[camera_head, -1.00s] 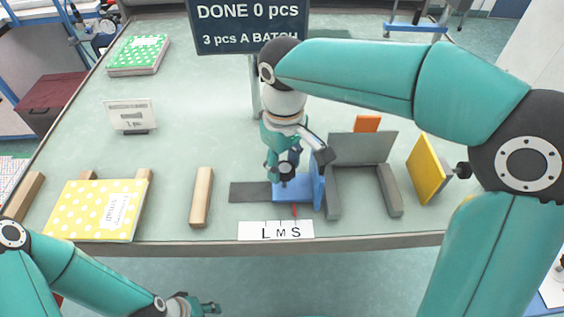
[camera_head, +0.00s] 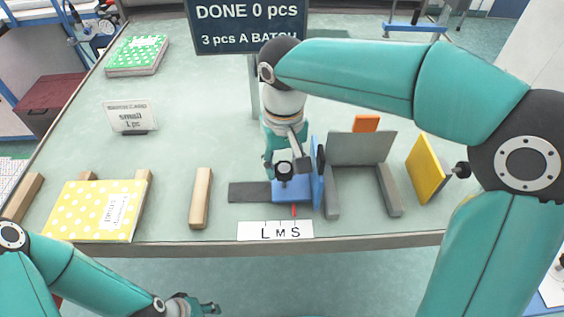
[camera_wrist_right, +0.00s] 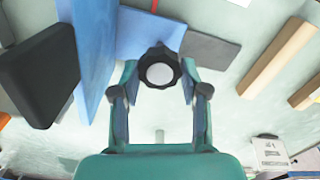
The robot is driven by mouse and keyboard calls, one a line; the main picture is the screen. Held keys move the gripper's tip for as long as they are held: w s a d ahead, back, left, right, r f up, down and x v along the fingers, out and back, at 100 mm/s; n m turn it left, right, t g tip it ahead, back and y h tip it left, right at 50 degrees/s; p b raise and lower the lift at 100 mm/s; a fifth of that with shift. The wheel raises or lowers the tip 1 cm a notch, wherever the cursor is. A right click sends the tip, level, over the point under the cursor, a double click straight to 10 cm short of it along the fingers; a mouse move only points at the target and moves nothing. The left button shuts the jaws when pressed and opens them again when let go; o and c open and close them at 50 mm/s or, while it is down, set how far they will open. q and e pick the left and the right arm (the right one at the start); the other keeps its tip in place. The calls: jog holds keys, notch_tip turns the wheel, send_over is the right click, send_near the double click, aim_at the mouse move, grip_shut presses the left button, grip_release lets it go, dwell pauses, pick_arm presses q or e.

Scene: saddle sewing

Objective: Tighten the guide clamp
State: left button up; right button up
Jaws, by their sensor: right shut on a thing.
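The guide clamp's black knob with a pale cap (camera_head: 284,170) sits on the blue guide block (camera_head: 292,192). The guide has an upright blue plate (camera_head: 318,178) and a red pointer (camera_head: 294,211) above the S end of the LMS scale (camera_head: 276,231). My right gripper (camera_head: 283,166) reaches down over the guide. In the right wrist view its fingers (camera_wrist_right: 159,85) are shut around the knob (camera_wrist_right: 158,72), one on each side. My left gripper (camera_head: 205,308) is low at the bottom edge, away from the guide; its fingers are too small to judge.
Grey upright plates (camera_head: 361,150) stand right of the guide, with a yellow pad (camera_head: 426,168) beyond. A wooden bar (camera_head: 201,198) and yellow dotted fabric (camera_head: 90,210) lie left. A small card (camera_head: 131,115) stands behind. The table's middle left is clear.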

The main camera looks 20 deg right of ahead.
aim_at(284, 166)
jog(key=shift+w+r, duration=0.15)
jog(key=o, duration=1.1)
jog(key=shift+d, duration=0.1)
jog(key=shift+o, duration=0.2)
notch_tip(284, 166, up, 12)
